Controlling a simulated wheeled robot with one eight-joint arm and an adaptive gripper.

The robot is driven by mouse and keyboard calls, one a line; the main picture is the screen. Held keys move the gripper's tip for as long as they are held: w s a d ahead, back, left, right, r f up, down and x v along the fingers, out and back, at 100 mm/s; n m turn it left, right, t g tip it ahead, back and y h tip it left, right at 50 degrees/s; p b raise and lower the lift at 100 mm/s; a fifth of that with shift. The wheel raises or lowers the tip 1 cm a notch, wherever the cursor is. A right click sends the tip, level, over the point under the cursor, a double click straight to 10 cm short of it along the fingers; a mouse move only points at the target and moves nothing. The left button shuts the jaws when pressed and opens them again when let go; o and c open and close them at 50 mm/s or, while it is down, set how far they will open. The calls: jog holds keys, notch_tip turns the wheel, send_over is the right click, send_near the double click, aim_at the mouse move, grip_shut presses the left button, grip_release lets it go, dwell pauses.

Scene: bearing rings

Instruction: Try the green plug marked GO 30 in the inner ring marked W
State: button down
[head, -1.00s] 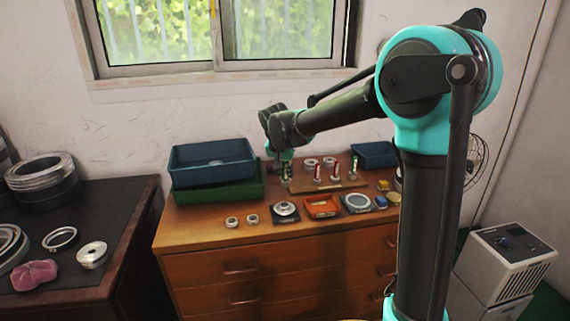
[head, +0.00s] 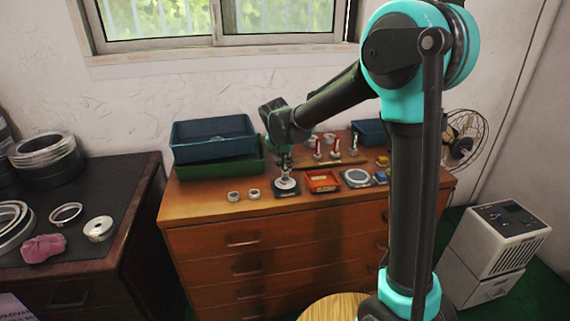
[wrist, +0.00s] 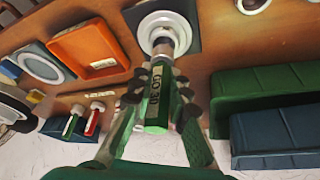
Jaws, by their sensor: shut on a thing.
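The green plug (wrist: 157,100), with GO 30 on its handle, is held between the fingers of my gripper (wrist: 160,88), which is shut on it. Its metal end points at the middle of a pale steel ring (wrist: 146,27) on a dark square pad (wrist: 203,12). The tip overlaps the bore; I cannot tell how far it is inside. In the head view my gripper (head: 285,160) is directly over this ring (head: 286,186) on the cabinet's front left. No letter W is readable on the ring.
An orange tray (wrist: 58,45) and another ring (wrist: 42,66) lie beside the pad. Red- and green-handled plugs (head: 334,153) stand behind. A green bin (wrist: 262,92) and a blue bin (wrist: 275,140) are close by. Two small rings (head: 234,196) sit left of the pad.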

aim_at(285, 154)
jog(key=shift+f, duration=0.4)
jog(key=shift+f, duration=0.35)
jog(key=shift+f, duration=0.3)
jog(key=shift+f, duration=0.25)
jog(key=shift+r, duration=0.2)
dwell(0.7)
jog(key=shift+r, duration=3)
